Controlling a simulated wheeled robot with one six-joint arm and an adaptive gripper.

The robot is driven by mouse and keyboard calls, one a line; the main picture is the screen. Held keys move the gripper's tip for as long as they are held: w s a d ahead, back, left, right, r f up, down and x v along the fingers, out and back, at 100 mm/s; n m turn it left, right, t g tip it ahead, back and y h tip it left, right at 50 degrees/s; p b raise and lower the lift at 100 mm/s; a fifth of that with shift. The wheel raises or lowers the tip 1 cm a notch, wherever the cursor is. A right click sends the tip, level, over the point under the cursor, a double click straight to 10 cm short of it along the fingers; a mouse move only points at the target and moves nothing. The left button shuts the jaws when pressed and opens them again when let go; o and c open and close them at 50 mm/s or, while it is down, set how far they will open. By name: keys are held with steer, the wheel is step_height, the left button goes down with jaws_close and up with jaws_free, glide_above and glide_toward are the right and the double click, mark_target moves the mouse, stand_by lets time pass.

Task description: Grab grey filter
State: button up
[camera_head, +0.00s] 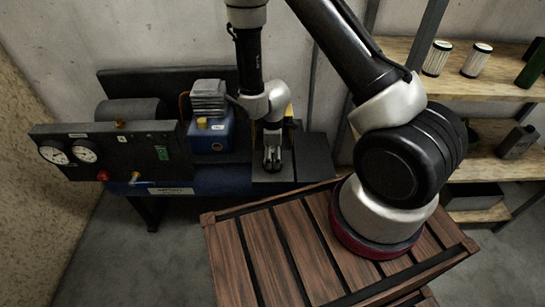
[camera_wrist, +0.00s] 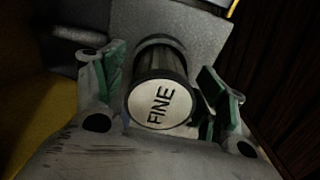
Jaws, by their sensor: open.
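In the wrist view, a cylindrical filter (camera_wrist: 158,100) with dark grey sides and a pale end cap marked "FINE" stands between my fingers. My gripper (camera_wrist: 162,85) is open, with one green-padded finger on each side of the filter. A gap shows on both sides, narrower on the left. In the head view, my gripper (camera_head: 272,160) points down over the dark right end of the machine bench. The filter cannot be made out there, as my gripper covers that spot.
A machine with a gauge panel (camera_head: 110,150) and a blue unit (camera_head: 211,135) stands just left of my gripper. Two pale filters (camera_head: 437,58) (camera_head: 477,60) stand on the wooden shelf (camera_head: 460,85) at right. A slatted wooden surface (camera_head: 265,255) is in front.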

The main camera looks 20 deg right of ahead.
steer(key=c, duration=1.1)
